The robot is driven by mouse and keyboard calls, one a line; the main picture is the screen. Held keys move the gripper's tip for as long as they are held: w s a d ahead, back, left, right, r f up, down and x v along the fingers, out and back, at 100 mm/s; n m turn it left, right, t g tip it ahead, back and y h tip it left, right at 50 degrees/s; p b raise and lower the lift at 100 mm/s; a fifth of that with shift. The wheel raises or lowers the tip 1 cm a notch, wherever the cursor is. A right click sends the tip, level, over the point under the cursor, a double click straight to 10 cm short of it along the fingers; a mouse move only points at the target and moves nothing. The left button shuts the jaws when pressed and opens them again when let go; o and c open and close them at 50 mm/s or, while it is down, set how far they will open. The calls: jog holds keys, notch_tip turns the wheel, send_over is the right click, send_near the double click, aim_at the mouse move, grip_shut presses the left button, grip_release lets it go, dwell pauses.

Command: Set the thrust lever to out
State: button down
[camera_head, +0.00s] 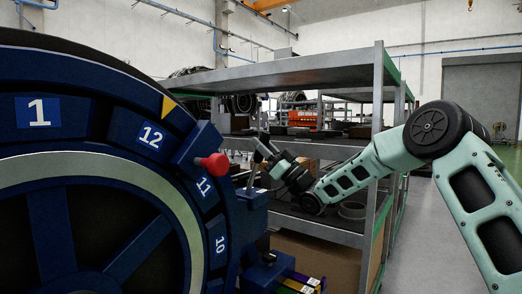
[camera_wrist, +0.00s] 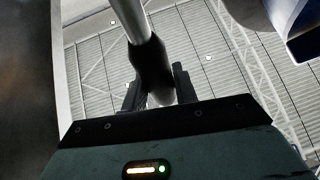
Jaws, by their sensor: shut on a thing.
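My gripper (camera_head: 262,150) is at the right side of the big blue wheel in the head view. In the wrist view, its two dark fingers (camera_wrist: 156,82) are shut on a pale metal rod with a dark sleeve, which I take to be the thrust lever (camera_wrist: 151,58). The rod runs up and slightly left, out of the picture. In the head view the lever is small and mostly hidden by the gripper, so its exact setting cannot be told. A blue housing (camera_head: 253,199) lies just below the gripper.
The blue wheel (camera_head: 60,190) with numbered plates fills the left. A red knob (camera_head: 215,164) sticks out from its rim block, close to my gripper. A metal shelf rack (camera_head: 290,72) stands behind my arm. Coloured blocks (camera_head: 300,283) lie low in the middle. Open floor (camera_head: 415,240) shows at right.

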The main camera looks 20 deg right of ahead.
jog(key=shift+f, duration=0.2)
jog(key=c, duration=1.1)
grip_release()
jog(key=shift+s+d+r, duration=0.1)
jog(key=b+v, duration=0.1)
jog(key=v, duration=1.6)
jog(key=shift+f+b, duration=0.2)
jog(key=shift+b, duration=0.2)
jog(key=shift+s+d, duration=0.1)
